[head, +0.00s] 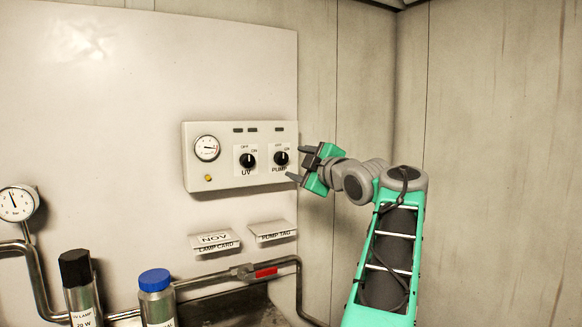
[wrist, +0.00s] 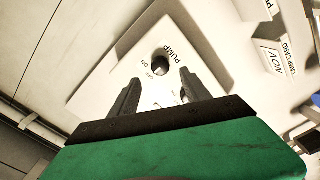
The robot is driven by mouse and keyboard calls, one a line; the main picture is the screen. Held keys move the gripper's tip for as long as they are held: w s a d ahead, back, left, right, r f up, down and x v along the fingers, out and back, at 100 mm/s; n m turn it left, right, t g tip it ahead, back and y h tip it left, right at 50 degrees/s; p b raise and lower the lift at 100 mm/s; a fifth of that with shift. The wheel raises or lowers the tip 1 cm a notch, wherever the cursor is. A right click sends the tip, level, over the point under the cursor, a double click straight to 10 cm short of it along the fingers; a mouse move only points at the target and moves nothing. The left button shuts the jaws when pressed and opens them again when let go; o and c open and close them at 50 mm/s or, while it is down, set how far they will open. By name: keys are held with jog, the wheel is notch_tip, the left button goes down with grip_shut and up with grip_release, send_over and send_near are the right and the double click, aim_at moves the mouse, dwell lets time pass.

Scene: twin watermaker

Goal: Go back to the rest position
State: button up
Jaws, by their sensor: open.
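My gripper (head: 301,163) is at the right edge of the control box (head: 219,181), beside the PUMP knob (head: 282,158). Its jaws are open and hold nothing. In the wrist view my gripper's two dark fingers (wrist: 157,92) stand apart, with the PUMP knob (wrist: 160,62) visible beyond them, apart from the tips. The UV knob (head: 248,160) is to the left of the PUMP knob. The arm reaches in from the lower right in the head view.
Below the box are a lamp card holder (head: 215,240) and a pump tag holder (head: 272,231). A pipe with a red-handled valve (head: 265,271) runs beneath them. A blue-capped bottle (head: 156,300) and a black-capped cylinder (head: 80,290) stand lower left. The right wall is bare.

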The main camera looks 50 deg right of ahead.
jog(key=shift+s+a, duration=0.1)
jog(key=shift+s, duration=0.2)
jog(key=w+a+f+m+g+y+p, duration=0.2)
jog(key=w+a+f+m+g, duration=0.15)
jog(key=a+f, duration=0.65)
jog(key=w+a+f+m+g+y+p, duration=0.25)
jog(key=w+a+f, duration=0.35)
jog(key=a, duration=0.8)
jog(key=s+a+f+m+g+y+p, duration=0.1)
jog(key=s+a+f+g, duration=0.1)
jog(key=s+a+f, duration=0.45)
jog(key=s+a+f+g+p, duration=0.2)
jog(key=s+a+f, duration=0.2)
jog(key=a+f, duration=0.45)
jog(key=s+a+f+g, duration=0.1)
jog(key=s+f, duration=0.1)
jog(key=s, duration=0.2)
jog(key=s+a+f+m+g, duration=0.1)
jog(key=s+a+f, duration=0.1)
jog(key=s+f, duration=0.1)
jog(key=s+a+f+g+p, duration=0.1)
jog(key=s+a+f+g, duration=0.1)
jog(key=s, duration=0.3)
jog(key=shift+a+f, duration=0.1)
jog(key=shift+f, duration=0.3)
